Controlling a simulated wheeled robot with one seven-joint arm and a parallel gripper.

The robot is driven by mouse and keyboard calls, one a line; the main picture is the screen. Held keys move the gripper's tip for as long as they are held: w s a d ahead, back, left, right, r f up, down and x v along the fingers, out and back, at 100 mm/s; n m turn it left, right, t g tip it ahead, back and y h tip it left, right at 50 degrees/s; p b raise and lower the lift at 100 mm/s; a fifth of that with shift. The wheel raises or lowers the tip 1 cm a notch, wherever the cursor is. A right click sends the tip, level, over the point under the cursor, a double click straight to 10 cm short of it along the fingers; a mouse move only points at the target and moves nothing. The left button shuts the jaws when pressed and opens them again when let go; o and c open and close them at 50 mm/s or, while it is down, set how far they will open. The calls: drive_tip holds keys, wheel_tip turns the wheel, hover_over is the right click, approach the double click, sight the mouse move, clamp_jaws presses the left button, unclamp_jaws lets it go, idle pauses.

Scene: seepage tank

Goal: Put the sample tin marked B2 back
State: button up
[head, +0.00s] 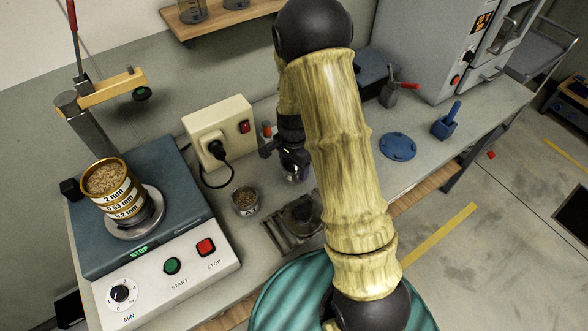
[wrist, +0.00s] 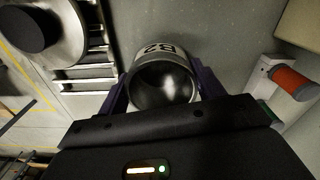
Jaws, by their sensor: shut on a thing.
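The sample tin marked B2 (wrist: 162,48) is a small metal tin with a pale label, its lettering upside down in the wrist view. Its open mouth faces the wrist camera and its shiny inside looks empty. My gripper (wrist: 163,88) is shut on it, with a dark finger on either side. In the head view my gripper (head: 281,151) is over the bench behind the metal rack, and the tin (head: 296,173) shows only partly below it, the rest hidden by my arm. I cannot tell whether the tin touches the bench.
A second tin (head: 245,201) with grainy contents stands left of the slatted metal rack (head: 287,238), which bears a dark round piece. The sieve shaker (head: 160,245) is at left, a socket box (head: 218,134) behind.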

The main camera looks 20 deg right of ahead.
drive_tip(key=shift+f, duration=1.25)
drive_tip(key=shift+f, duration=0.2)
drive_tip(key=o, duration=1.1)
drive_tip(key=shift+w, duration=0.1)
drive_tip(key=shift+r, duration=0.15)
drive_tip(key=shift+r, duration=0.15)
wheel_tip(320, 180, up, 12)
drive_tip(key=shift+f+b, duration=0.1)
drive_tip(key=shift+b, duration=0.5)
